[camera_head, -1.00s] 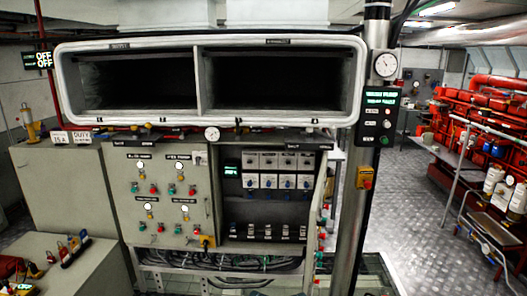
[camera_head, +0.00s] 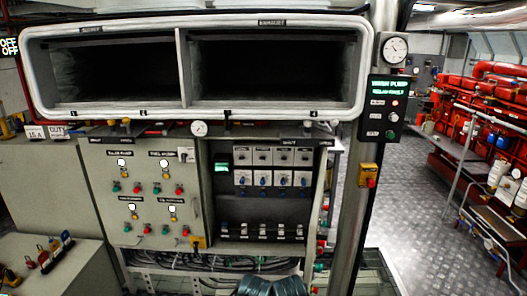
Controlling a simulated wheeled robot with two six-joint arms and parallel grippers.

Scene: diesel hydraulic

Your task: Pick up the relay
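An open grey electrical cabinet bay (camera_head: 268,207) stands at the centre. It holds two rows of white-grey modules (camera_head: 263,178), the lower row with blue parts. A row of small dark-and-white devices (camera_head: 262,231) sits on a rail below them. A small green-lit unit (camera_head: 222,157) is at the bay's upper left. I cannot tell which of these, if any, is the relay; the labels are too small to read. Neither of my grippers can be made out.
A panel door (camera_head: 147,195) with coloured buttons is left of the bay. A grey bench (camera_head: 85,270) with small red and yellow items stands lower left. A post with a pump control box (camera_head: 386,107) is at right. Clear metal floor (camera_head: 410,210) lies beyond it.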

